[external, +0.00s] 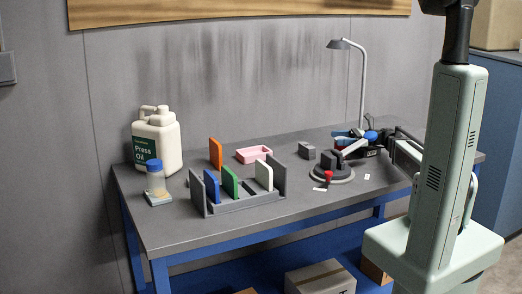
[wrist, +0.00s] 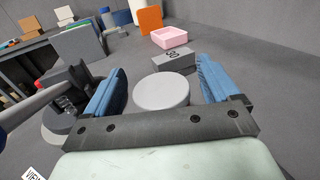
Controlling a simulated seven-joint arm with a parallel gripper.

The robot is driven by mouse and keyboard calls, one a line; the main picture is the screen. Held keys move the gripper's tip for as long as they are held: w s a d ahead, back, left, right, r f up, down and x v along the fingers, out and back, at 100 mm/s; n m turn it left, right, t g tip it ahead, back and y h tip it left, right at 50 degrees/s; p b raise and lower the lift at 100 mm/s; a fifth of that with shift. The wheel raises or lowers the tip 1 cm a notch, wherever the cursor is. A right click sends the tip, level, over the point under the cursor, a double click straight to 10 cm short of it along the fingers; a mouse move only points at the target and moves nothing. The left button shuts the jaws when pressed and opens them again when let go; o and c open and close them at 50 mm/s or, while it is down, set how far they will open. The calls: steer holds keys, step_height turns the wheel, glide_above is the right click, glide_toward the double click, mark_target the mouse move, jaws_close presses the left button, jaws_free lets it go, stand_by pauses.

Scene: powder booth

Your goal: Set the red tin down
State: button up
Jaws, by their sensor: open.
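My gripper (external: 352,139) is at the right part of the bench in the external view. Its two blue fingers are apart in the wrist view (wrist: 160,82). A short cylinder with a pale grey round top (wrist: 162,91) stands upright between them, with gaps visible on both sides. A small red patch (external: 343,142) shows by the fingers in the external view and may be the red tin's side. No red shows on the cylinder in the wrist view, so I cannot confirm that it is the tin. The arm partly hides this area.
A round-based device with a red knob (external: 329,175) stands close by. A grey block (wrist: 174,60) and a pink tray (external: 254,154) lie beyond the fingers. A rack (external: 245,203) holds upright plates. A jug (external: 157,140) and bottle (external: 156,181) stand left. The front right bench is fairly clear.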

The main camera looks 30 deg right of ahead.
steer(key=shift+v, duration=0.8)
step_height(320, 180, up, 5)
steer(key=shift+r, duration=1)
